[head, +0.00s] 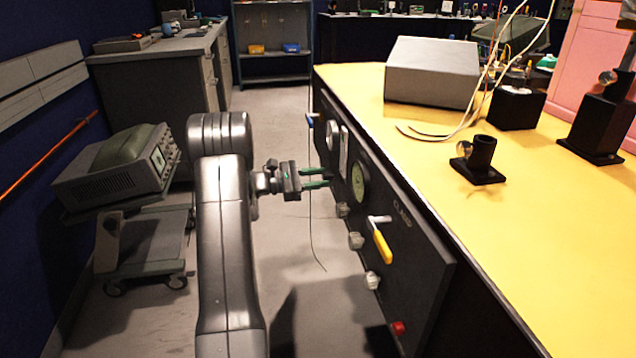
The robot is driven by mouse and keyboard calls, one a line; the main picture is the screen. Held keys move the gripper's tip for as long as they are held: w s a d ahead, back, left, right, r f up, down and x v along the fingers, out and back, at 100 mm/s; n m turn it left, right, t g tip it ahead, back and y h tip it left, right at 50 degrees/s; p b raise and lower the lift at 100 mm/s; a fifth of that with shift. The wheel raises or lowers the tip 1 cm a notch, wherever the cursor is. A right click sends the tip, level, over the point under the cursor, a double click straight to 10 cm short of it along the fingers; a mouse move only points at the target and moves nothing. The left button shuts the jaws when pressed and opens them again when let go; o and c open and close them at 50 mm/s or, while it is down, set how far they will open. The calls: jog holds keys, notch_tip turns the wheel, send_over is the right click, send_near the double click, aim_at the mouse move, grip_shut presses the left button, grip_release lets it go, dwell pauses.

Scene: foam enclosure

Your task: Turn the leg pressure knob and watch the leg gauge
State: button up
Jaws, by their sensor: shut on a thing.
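A black control panel (418,238) forms the front of the yellow-topped bench. My gripper (328,177) reaches it from the left, its two green fingers level and pointing right at the panel face. The fingers are closed on a small knob at the panel; the knob is too small and covered to make out. A round gauge with a pale greenish dial (360,183) is just right of the fingertips. Another round gauge (333,136) sits farther back, beside a white vertical strip. The gauge labels and needle readings are too small to read, so I cannot tell which is the leg gauge.
Pale knobs (356,240), a red knob (398,327) and a yellow-handled lever (381,244) marked CLAMP are nearer on the panel. A blue lever (311,122) is farther back. A cart with an instrument (118,168) stands left. Open floor (276,125) lies behind my arm.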

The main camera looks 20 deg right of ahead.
jog(key=shift+m+b, duration=0.55)
jog(key=shift+m, duration=0.45)
jog(key=o, duration=1)
jog(key=p+v, duration=0.3)
jog(key=v, duration=1.1)
jog(key=shift+w+d, duration=0.1)
